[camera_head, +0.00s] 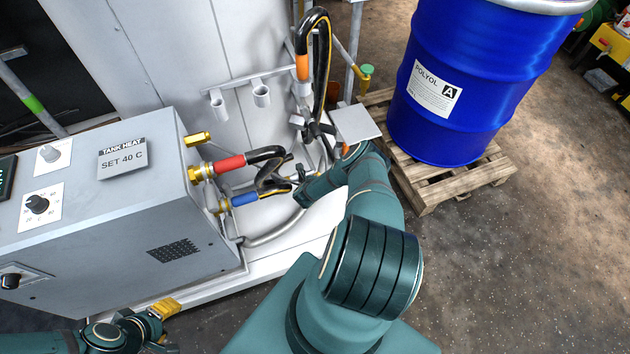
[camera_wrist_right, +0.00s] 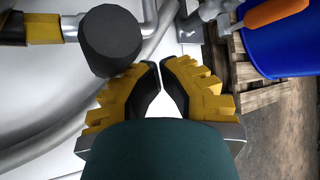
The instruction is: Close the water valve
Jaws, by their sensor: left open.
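An orange lever handle (camera_wrist_right: 275,12) on a grey metal fitting (camera_wrist_right: 225,14) shows at the top right of the right wrist view, in front of the blue drum. I cannot tell whether it is the water valve or how far it is turned. My right gripper (camera_wrist_right: 160,68) has its yellow-backed fingers converged with tips nearly touching and nothing seen between them. It is apart from the orange lever, to its left. In the head view my right arm reaches to the hoses and hides part of the pipework. My left gripper (camera_head: 165,308) is open and empty at the bottom left.
A dark round end (camera_wrist_right: 110,40) lies close left of the right fingers. A grey control box (camera_head: 130,215) stands at left with red (camera_head: 229,164) and blue (camera_head: 244,198) hose fittings. A blue drum (camera_head: 480,80) stands on a wooden pallet (camera_head: 470,180).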

